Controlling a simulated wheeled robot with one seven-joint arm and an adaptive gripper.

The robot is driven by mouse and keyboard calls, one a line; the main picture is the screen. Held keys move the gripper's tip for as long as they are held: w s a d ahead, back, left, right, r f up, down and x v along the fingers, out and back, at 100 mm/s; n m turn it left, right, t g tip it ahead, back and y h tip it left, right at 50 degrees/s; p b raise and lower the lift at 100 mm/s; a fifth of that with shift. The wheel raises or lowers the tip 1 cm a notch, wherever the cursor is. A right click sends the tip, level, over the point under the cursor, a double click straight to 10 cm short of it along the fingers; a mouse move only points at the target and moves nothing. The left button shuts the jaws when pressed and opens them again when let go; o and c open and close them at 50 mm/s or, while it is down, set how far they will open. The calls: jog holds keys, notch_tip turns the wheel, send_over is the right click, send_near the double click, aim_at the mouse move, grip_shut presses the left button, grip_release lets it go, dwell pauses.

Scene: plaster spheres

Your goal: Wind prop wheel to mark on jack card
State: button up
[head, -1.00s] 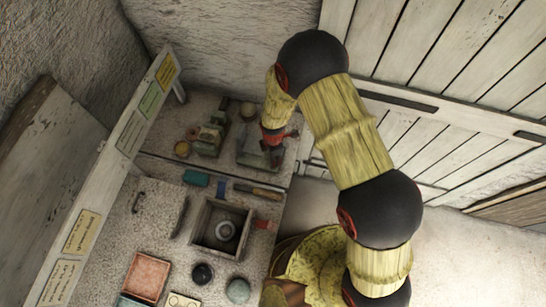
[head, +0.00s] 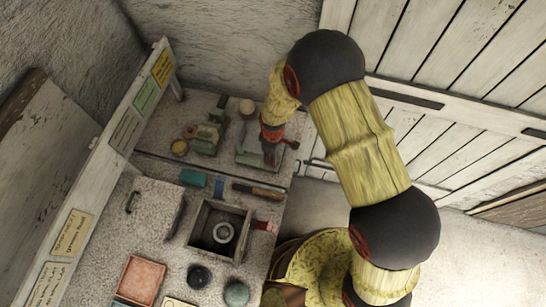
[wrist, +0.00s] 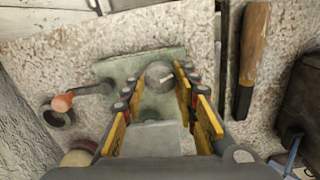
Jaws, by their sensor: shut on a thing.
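My gripper (wrist: 156,85) points down at a greenish jack plate (wrist: 112,70) in the wrist view. Its two yellow-backed fingers stand on either side of a round grey wheel (wrist: 158,72) with a pale mark on its right side, and are shut on it. In the head view, my gripper (head: 270,150) is over the jack's base (head: 246,157), hiding the wheel. Several cards, including a yellow card (head: 162,68) and a green card (head: 148,97), are on the upright white board at left. Their writing is too small to read, so I cannot tell which is the jack card.
A wooden-handled tool (wrist: 253,45) lies right of the jack. An orange knob (wrist: 62,102) on an arm is left of it. Nearer are a square open box (head: 205,214), a dark ball (head: 199,276) and a red tray (head: 142,280). A stone wall stands behind.

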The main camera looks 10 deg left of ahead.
jog(key=shift+w+m+b, duration=0.1)
jog(key=shift+m+b, duration=0.5)
jog(key=shift+m, duration=1.3)
jog(key=o, duration=1.2)
jog(key=shift+c, duration=0.2)
jog(key=shift+r, duration=0.15)
notch_tip(320, 180, up, 12)
jog(key=shift+f, duration=0.2)
